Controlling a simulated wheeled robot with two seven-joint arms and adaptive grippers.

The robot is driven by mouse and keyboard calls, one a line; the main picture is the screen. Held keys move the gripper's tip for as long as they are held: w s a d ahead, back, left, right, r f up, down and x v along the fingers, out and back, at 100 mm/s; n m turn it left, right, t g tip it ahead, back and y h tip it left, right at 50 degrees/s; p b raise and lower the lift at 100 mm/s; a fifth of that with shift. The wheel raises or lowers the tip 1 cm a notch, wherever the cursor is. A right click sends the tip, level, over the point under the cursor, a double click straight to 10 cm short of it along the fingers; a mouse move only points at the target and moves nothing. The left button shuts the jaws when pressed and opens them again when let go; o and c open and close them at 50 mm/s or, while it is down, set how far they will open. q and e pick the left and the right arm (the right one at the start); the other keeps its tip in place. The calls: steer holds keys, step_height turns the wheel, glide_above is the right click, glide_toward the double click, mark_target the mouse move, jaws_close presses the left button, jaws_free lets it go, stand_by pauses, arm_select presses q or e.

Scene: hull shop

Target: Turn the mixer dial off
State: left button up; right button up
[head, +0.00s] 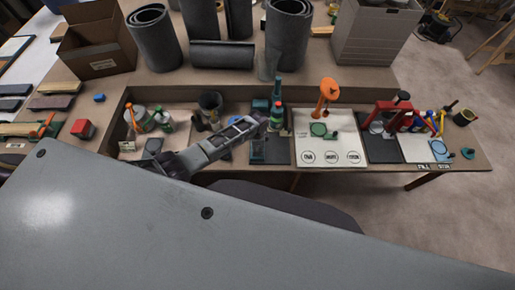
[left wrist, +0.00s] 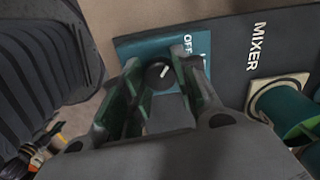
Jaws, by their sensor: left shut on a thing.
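The mixer dial (left wrist: 158,75) is a small round black knob with a white pointer line, on a teal panel (left wrist: 135,45). The pointer slants toward the upper right in the left wrist view. The word OFF is on the panel beside the dial; another label next to it is mostly hidden by a finger. My left gripper (left wrist: 161,72) has one finger on each side of the dial and is shut on it. In the head view my left gripper (head: 262,122) reaches over the bench at the mixer's place; the dial is hidden there. My right gripper is not in view.
A dark mat (left wrist: 270,35) reads MIXER. A green-and-cream spool-like part (left wrist: 283,105) stands close to the right finger. A white board (head: 345,148) with an orange tool stand (head: 328,92) lies to the right. Bottles (head: 140,115) and a dark cup (head: 210,101) stand left.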

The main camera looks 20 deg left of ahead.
mark_target(258, 149)
arm_select(q)
steer(key=o, duration=1)
steer(key=shift+o, duration=0.2)
steer(key=shift+r, duration=0.1)
steer(key=shift+r, duration=0.1)
step_height(258, 149, up, 12)
steer(key=shift+f, duration=0.2)
stand_by(0.8)
